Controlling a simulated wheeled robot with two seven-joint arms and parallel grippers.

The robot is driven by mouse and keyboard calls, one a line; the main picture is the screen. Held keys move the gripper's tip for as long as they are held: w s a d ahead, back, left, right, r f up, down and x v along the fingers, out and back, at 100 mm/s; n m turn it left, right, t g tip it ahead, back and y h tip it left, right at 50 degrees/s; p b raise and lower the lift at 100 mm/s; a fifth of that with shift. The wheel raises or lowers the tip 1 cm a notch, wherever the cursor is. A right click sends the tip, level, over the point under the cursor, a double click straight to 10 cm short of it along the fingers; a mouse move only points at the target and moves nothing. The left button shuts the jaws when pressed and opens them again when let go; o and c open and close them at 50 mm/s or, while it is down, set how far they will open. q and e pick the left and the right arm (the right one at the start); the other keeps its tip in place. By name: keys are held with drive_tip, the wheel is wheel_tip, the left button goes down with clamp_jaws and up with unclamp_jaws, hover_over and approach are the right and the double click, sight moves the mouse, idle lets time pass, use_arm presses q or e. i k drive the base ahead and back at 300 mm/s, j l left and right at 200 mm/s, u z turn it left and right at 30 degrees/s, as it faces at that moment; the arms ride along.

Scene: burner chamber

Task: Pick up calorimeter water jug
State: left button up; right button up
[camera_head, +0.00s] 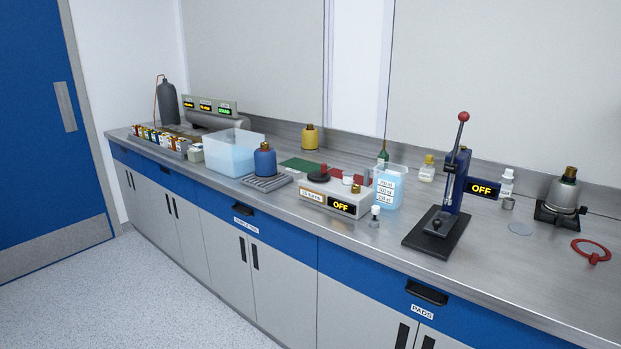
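A translucent light-blue jug (384,204) with white volume labels on its front stands upright on the steel counter (300,240), right of centre; it looks like the calorimeter water jug. It stands just right of and slightly behind a white control box (318,198) with a yellow OFF display. A small white-capped bottle (375,222) stands in front of its lower left. Neither of my grippers shows in the head view.
A clear water tub (222,157), a blue canister (265,163) on a ridged tray, and a rack of small bottles (160,142) stand to the left. A lever press (450,200) with a red knob stands right of the jug.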

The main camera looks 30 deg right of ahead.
sight(389, 179)
drive_tip(key=i, duration=0.55)
drive_tip(key=i+j+z, duration=0.1)
drive_tip(key=i, duration=0.4)
drive_tip(key=i+j, duration=0.15)
drive_tip(key=i, duration=0.35)
drive_tip(key=l+z, duration=0.05)
